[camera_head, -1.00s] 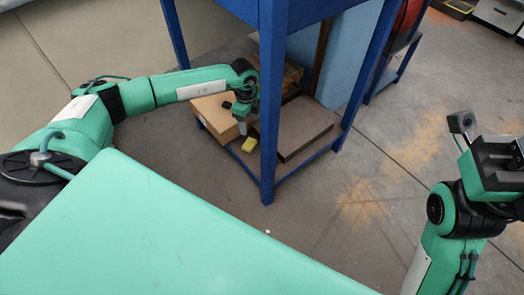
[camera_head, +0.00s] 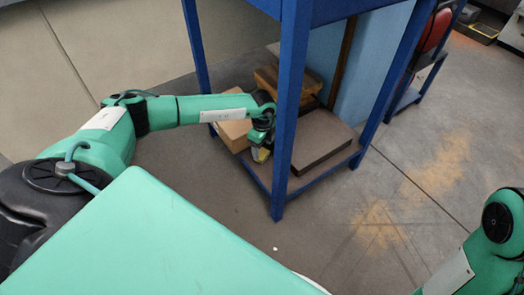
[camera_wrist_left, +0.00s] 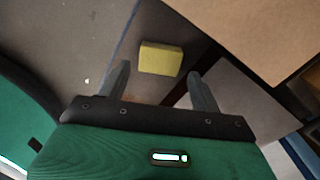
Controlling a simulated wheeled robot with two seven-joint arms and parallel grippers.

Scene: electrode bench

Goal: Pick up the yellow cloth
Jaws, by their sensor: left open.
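The yellow cloth (camera_wrist_left: 160,58) is a small, folded block-like piece in the left wrist view. It lies on the lower shelf of the blue bench. My left gripper (camera_wrist_left: 157,80) is open, with its two fingers apart and the cloth just ahead, between and beyond the tips. In the head view only a little of the cloth (camera_head: 261,155) shows below my left gripper (camera_head: 258,148), which partly covers it. My right arm reaches in at the lower right of the head view, but its gripper is outside the picture.
A blue bench leg (camera_head: 285,120) stands close to the right of my left gripper. A cardboard box (camera_head: 233,132) is behind it on the lower shelf. A flat brown box (camera_head: 320,145) lies to the right. The floor in front is mostly clear.

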